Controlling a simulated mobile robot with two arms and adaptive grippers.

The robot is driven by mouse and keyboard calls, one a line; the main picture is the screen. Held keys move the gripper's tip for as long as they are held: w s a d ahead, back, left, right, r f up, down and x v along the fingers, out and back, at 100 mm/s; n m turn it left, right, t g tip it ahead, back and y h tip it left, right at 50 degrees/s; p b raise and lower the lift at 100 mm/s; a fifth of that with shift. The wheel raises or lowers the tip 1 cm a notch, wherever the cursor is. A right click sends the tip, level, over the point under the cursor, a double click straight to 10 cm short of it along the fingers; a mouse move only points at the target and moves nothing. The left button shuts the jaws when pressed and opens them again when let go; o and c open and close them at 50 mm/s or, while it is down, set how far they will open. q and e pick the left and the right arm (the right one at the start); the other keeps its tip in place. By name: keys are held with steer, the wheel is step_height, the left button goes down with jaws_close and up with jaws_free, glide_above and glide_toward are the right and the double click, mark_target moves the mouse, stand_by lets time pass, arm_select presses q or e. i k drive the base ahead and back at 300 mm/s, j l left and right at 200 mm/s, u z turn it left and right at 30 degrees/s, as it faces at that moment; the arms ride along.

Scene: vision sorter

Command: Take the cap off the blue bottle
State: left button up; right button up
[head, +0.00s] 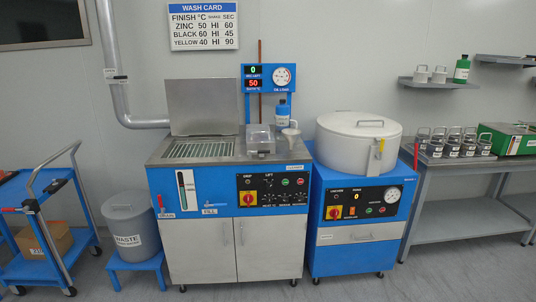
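The blue bottle (282,113) stands upright at the back right of the washer's top, below the blue gauge panel. It has a pale label, and a darker top that looks like its cap (283,96). A small funnel-like metal vessel (291,133) stands in front of it and hides part of its lower end. Neither of my grippers is in view.
The washer (228,212) has a raised lid (203,105) over a grated basin. A round white drum (358,144) stands to the right. A waste bin (133,232) and blue cart (50,225) are at left. A bench (472,168) is at right. The floor in front is clear.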

mark_target(283, 108)
steer(key=i+l, duration=0.15)
steer(key=i, duration=0.3)
steer(key=i+l, duration=0.15)
steer(key=i, duration=0.35)
steer(key=i+l+u, duration=0.1)
steer(key=i, duration=0.35)
